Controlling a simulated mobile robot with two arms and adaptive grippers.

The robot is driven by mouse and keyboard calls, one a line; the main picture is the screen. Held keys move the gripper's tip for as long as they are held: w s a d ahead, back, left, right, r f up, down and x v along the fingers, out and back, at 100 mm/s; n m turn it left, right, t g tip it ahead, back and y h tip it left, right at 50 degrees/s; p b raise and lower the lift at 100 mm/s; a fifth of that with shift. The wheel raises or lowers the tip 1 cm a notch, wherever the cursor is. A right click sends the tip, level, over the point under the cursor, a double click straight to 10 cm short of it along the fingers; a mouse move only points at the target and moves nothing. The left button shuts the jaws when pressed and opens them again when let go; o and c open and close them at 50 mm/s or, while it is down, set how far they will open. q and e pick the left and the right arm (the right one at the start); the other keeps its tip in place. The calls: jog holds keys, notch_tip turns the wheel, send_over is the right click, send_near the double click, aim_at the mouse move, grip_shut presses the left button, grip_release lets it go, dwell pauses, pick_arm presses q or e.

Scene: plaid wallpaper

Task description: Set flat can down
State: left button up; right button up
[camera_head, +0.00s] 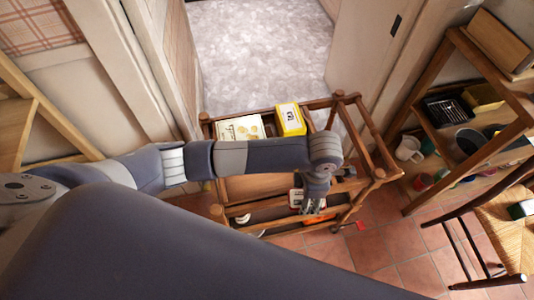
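My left arm reaches in from the left across a wooden cart (368,140). My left gripper (312,208) points down at the cart's right part, over its lower level. A small red-and-white item (295,199) shows right beside the fingers; I cannot tell if it is the flat can, or if it is held. An orange item (318,218) lies low near the fingertips. The fingers are small and partly merge with what is behind them, so their opening is unclear. My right gripper is not in view.
A yellow box (290,119) and a cream printed box (239,129) sit on the cart's back part. At right are a wooden shelf (436,140) with a white mug (409,149) and a woven-seat chair (503,222). Tiled floor (385,250) is open between cart and chair.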

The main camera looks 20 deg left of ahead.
pick_arm(q)
jog(key=shift+d+n, duration=0.9)
jog(key=shift+d, duration=0.05)
jog(key=shift+f+n, duration=0.1)
jog(key=shift+n, duration=0.2)
send_over(273, 176)
jog(key=d, duration=0.2)
jog(key=shift+s+a+f+b, duration=0.2)
jog(key=shift+s+f+b, duration=0.25)
jog(key=shift+f, duration=0.3)
jog(key=shift+w+a, duration=0.25)
jog(key=shift+a, duration=0.2)
jog(key=f+b, duration=0.2)
jog(key=shift+w+a+f, duration=0.1)
jog(key=shift+a+f, duration=0.3)
jog(key=shift+w+f+b, duration=0.15)
jog(key=shift+f+b, duration=0.2)
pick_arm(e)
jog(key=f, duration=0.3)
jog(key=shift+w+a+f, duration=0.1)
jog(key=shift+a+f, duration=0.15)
